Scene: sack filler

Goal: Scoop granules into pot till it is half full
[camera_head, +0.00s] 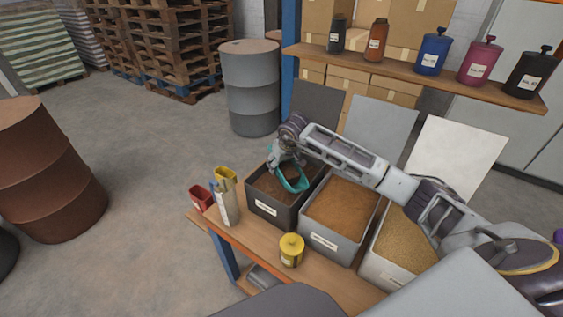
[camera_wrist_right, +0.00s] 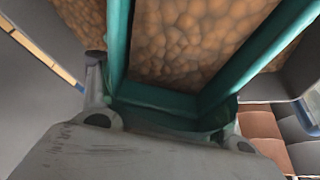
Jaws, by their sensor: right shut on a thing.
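My right gripper (camera_head: 279,163) is shut on a teal scoop (camera_head: 304,184) at the dark left bin (camera_head: 278,213). In the right wrist view the scoop's teal walls (camera_wrist_right: 155,98) frame brown granules (camera_wrist_right: 190,45); the scoop appears loaded. The dark bin holds dark brown granules (camera_head: 263,183). I cannot tell whether the scoop touches them. A small yellow pot (camera_head: 291,251) stands on the table in front of the bins; its top looks closed by a lid or knob. I cannot see inside it. My left gripper is not in view.
A grey bin (camera_head: 331,244) of orange-brown granules and another bin of tan granules (camera_head: 410,240) stand to the right. A red container (camera_head: 201,198), a yellow container (camera_head: 226,174) and a pale bottle (camera_head: 227,205) are at the table's left end. A shelf (camera_head: 400,72) with several jars is behind.

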